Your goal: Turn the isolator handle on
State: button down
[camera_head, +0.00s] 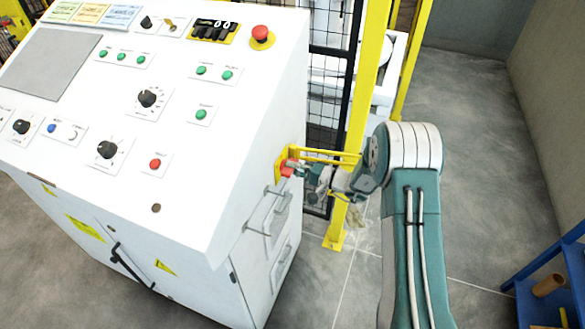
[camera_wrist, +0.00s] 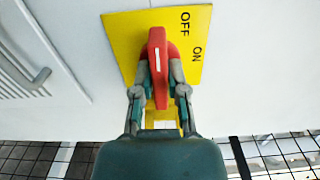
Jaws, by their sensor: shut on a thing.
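The red isolator handle (camera_wrist: 157,62) sits on a yellow plate (camera_wrist: 120,37) marked OFF and ON, on the side of the white cabinet. In the wrist view the handle's white line points up and slightly left, to the left of the OFF word. My gripper (camera_wrist: 159,92) is shut on the lower part of the handle, one finger on each side. In the head view my arm reaches in from the right, and the handle (camera_head: 287,168) shows only in small part at my gripper (camera_head: 300,171). The plate's lower part is partly hidden behind my gripper.
The white control cabinet (camera_head: 235,165) has buttons and knobs on its sloping top. Metal bar handles (camera_head: 262,215) stick out beside the isolator. A yellow post (camera_head: 366,85) and black mesh fence stand close behind my gripper. A blue shelf (camera_head: 550,285) stands at lower right.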

jog(key=m, duration=0.4)
jog(key=shift+s+f, duration=0.1)
jog(key=shift+f, duration=0.15)
jog(key=m, duration=0.9)
jog(key=shift+m, duration=2.2)
jog(key=c, duration=0.8)
grip_release()
jog(key=shift+o, duration=0.7)
jog(key=shift+r, duration=0.1)
jog(key=shift+d, duration=0.1)
